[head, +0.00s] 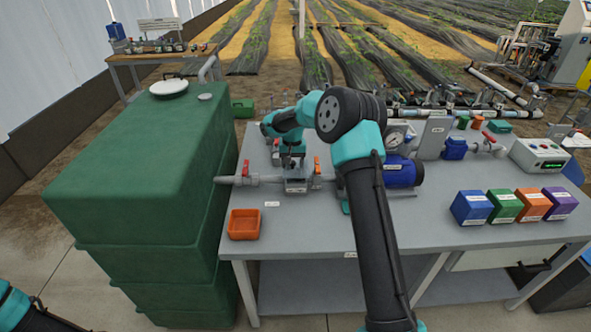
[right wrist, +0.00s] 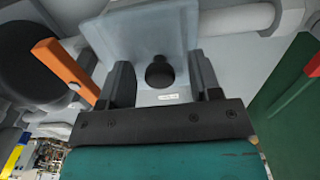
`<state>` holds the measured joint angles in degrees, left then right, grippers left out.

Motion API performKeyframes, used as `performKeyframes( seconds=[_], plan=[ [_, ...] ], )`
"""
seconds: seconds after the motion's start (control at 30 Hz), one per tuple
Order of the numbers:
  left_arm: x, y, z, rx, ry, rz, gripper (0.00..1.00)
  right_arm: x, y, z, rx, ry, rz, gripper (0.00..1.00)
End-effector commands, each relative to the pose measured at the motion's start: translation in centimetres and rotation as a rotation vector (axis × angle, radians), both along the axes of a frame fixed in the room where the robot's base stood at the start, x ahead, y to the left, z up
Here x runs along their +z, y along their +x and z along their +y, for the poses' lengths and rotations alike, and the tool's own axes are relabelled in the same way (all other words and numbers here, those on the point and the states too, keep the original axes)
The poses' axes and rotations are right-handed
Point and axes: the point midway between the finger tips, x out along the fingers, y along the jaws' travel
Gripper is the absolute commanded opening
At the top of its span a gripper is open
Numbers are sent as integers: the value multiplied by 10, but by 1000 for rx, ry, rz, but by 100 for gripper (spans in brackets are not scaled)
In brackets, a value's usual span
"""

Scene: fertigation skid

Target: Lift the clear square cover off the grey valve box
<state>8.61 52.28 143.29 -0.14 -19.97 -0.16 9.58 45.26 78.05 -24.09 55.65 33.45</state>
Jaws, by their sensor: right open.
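The grey valve box (head: 297,187) sits in the pipe line at the back left of the grey bench, between two red-orange valve handles. My right gripper (right wrist: 163,78) is directly over it, pointing down, and is open. In the right wrist view, its two dark fingers stand apart, one on each side of a dark round part. A clear, bluish plate (right wrist: 138,38), apparently the square cover, shows at and beyond the fingertips. I cannot tell whether the fingers touch it. In the head view my arm and gripper hide most of the cover. My left gripper is out of view.
A large green tank (head: 140,160) stands close on the left. An orange bin (head: 244,224) sits in front of the box. An orange handle (right wrist: 62,68) is beside one finger. A blue pump (head: 403,172) is to the right. The front bench top is mostly clear.

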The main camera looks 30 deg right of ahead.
Motion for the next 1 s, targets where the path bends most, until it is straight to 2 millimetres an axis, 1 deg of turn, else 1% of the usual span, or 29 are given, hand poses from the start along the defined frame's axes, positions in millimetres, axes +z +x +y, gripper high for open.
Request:
performKeyframes(
  seconds=[0.37, 0.9, 0.93, 1.0],
  plan=[
    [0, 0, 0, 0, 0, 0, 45, 0, 0, 0, 0, 0, 0, 58],
    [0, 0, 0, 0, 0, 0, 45, 1, 0, 0, 0, 0, 0, 7],
    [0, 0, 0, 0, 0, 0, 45, 1, 0, 0, 0, 0, 0, 4],
    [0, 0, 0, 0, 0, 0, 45, 1, 0, 0, 0, 0, 0, 3]
  ],
)
